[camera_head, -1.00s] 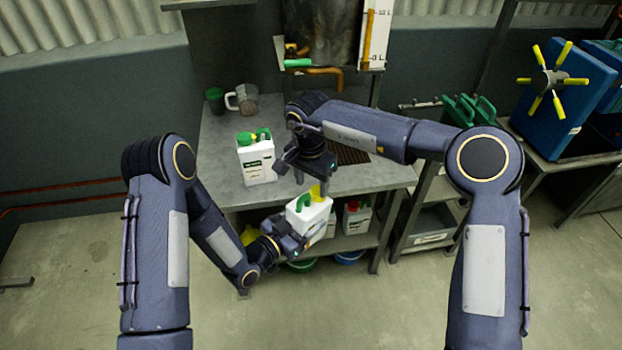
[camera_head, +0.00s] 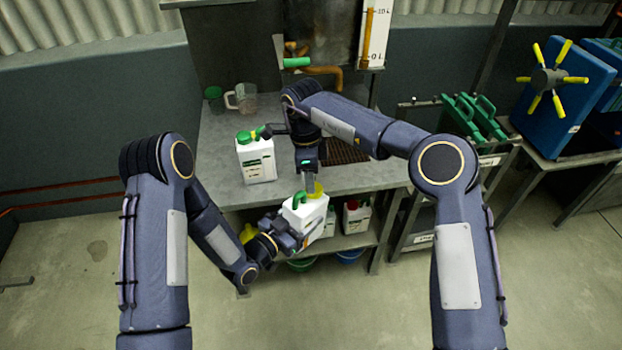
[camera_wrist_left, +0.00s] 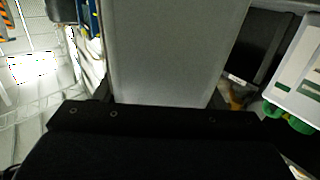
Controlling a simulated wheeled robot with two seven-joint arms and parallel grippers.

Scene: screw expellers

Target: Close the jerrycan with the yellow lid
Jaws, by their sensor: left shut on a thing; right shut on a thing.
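A white jerrycan (camera_head: 306,217) with a green handle is held in front of the table by my left gripper (camera_head: 292,236), which is shut on it. The can is slightly tilted. Its plain side fills the middle of the left wrist view (camera_wrist_left: 175,50). The yellow lid (camera_head: 315,188) is at the top of this can, by its opening. My right gripper (camera_head: 309,184) points down from above and is shut on the yellow lid. Whether the lid is seated or just above the neck cannot be told.
A second white jerrycan (camera_head: 256,161) with a green lid stands on the metal table (camera_head: 222,178). A clear jug (camera_head: 243,98) and a green cup (camera_head: 214,98) stand behind it. More cans (camera_head: 356,217) are on the shelf below.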

